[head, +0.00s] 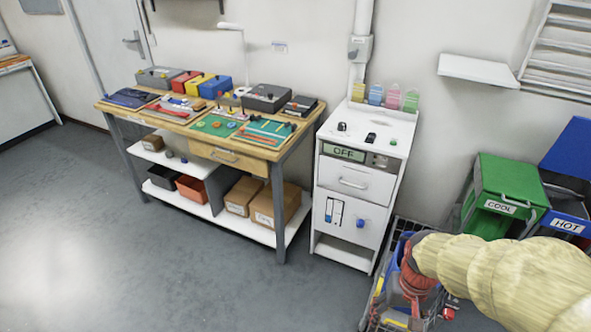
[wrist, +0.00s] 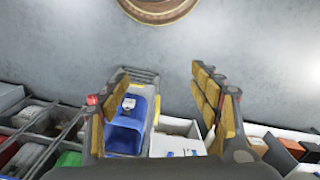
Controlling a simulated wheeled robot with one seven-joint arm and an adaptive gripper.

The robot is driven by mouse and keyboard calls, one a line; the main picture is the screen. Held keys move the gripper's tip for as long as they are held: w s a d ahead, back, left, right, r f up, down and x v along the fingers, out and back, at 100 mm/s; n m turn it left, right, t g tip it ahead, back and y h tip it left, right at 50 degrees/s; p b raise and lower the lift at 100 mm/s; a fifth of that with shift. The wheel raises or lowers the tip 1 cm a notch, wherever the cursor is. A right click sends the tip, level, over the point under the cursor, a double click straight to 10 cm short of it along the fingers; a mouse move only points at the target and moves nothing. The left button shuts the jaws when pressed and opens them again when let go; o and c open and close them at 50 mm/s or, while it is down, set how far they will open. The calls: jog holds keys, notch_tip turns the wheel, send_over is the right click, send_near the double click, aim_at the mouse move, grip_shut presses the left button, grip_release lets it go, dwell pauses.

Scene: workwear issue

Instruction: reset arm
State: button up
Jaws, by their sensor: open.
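My arm, in a pale yellow sleeve, reaches in from the right edge of the head view. My gripper (head: 413,275) is at its end, low over a wire cart (head: 378,295), and partly hidden by the sleeve. In the wrist view my gripper (wrist: 160,72) has its two tan-padded fingers spread wide with nothing between them. A blue bin (wrist: 125,135) shows beyond and below the left finger, apart from it as far as I can tell.
A white cabinet (head: 355,190) reading OFF stands left of the cart. A green COOL bin (head: 505,180) and a blue HOT bin (head: 570,190) stand right. A workbench (head: 245,155) with several coloured boxes is further left. The floor (head: 150,270) in front is clear.

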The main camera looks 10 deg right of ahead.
jog(key=a+r+n+t+p, duration=0.1)
jog(key=a+r+t, duration=0.2)
jog(key=r, duration=0.8)
jog(key=s+a+r+n+t+p, duration=0.1)
jog(key=a+r, duration=0.4)
jog(key=r, duration=0.7)
jog(key=shift+s+a+n+t+p, duration=0.2)
jog(key=shift+n+t+p, duration=0.35)
jog(key=shift+t, duration=0.45)
dwell(1.2)
